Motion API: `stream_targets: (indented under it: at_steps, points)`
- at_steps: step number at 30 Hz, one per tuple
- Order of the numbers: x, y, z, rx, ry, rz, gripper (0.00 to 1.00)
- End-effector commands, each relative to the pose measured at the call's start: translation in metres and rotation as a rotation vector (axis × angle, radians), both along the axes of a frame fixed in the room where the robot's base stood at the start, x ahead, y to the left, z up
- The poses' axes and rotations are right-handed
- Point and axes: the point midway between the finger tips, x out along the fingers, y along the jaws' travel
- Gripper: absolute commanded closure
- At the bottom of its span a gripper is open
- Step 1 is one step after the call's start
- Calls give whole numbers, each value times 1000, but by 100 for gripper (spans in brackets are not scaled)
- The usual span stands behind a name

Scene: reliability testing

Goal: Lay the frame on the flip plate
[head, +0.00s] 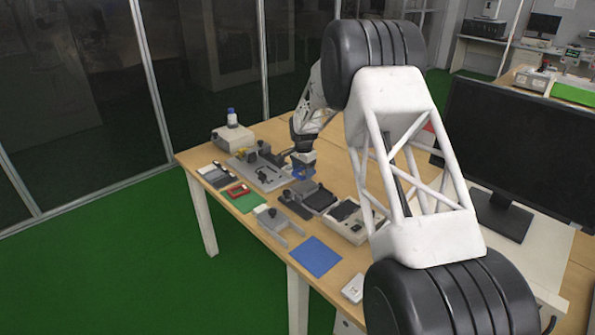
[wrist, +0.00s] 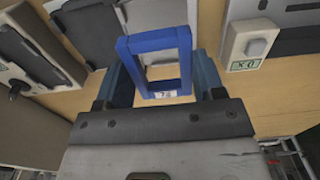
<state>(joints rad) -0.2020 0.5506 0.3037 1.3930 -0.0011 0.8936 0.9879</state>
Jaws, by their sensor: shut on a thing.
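The blue rectangular frame (wrist: 153,43) stands out in the wrist view, with a small white label on its lower bar. My gripper (wrist: 160,72) is shut on the frame, with one finger along each side. The frame's opening shows the wooden table behind it. In the head view my gripper (head: 302,164) hangs over the middle of the bench, and the blue frame (head: 302,174) shows small at its tip. A dark grey hinged-looking device (head: 318,199) lies just below and right of it, possibly the flip plate. I cannot tell whether the frame touches anything.
A grey base plate with fixtures (head: 262,175) is left of my gripper. A red tray (head: 238,190), a green mat (head: 249,202), a blue mat (head: 315,257) and a grey bracket (head: 280,226) lie nearer the front edge. A monitor (head: 515,150) stands at right.

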Motion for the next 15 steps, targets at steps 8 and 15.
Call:
stream_targets:
  at_steps: [8,15]
  points:
    - [0,0,0,0,0,0,60]
    - [0,0,-6,-1,1,0,60]
